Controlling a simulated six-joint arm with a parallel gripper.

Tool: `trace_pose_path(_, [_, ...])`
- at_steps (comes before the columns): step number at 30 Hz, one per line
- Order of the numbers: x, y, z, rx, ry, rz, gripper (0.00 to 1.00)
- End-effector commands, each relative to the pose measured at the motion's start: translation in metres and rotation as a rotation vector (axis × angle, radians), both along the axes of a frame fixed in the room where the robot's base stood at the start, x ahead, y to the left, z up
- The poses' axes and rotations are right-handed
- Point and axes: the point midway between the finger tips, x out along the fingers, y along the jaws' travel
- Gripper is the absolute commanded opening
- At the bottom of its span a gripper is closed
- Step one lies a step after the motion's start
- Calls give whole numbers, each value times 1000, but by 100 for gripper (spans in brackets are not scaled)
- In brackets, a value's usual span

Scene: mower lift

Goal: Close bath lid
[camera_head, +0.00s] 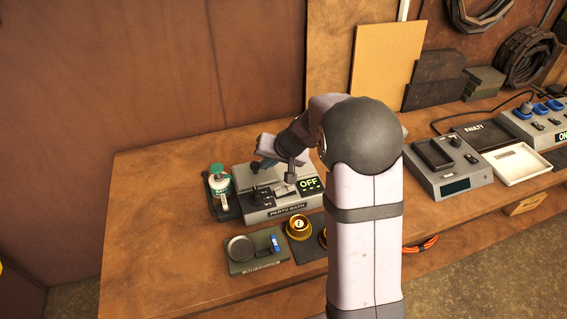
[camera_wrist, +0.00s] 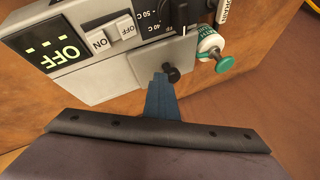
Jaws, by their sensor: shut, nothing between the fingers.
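The parts bath (camera_head: 290,207) is a grey box near the left end of the bench, with a green OFF display (camera_head: 310,184) and dark controls. In the wrist view the bath (camera_wrist: 95,80) is seen from above, with a light grey panel (camera_wrist: 150,62), seemingly the lid, and a black knob (camera_wrist: 173,72) at its edge. I cannot tell how far open the lid is. My gripper (camera_wrist: 162,80) has blue fingers, shut and empty, their tips beside the knob; I cannot tell whether they touch.
A green-capped bottle (camera_wrist: 222,62) stands beside the bath, in a dark holder (camera_head: 223,206). In front lie a green tray (camera_head: 247,262) with a round dish, and a gold round part (camera_head: 298,226). A FAULTY tray (camera_head: 478,133) and a white tray (camera_head: 520,165) are right.

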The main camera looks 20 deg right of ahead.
Motion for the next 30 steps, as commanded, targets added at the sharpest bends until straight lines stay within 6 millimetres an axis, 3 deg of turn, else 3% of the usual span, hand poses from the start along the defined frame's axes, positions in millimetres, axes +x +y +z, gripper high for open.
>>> trace_pose_path(14, [-2, 7, 0, 9, 5, 8, 0])
trace_pose_path(19, [-6, -5, 0, 8, 3, 4, 0])
trace_pose_path(25, [-19, -37, 3, 3, -2, -6, 0])
trace_pose_path(30, [-35, -43, 33, 1, -5, -3, 0])
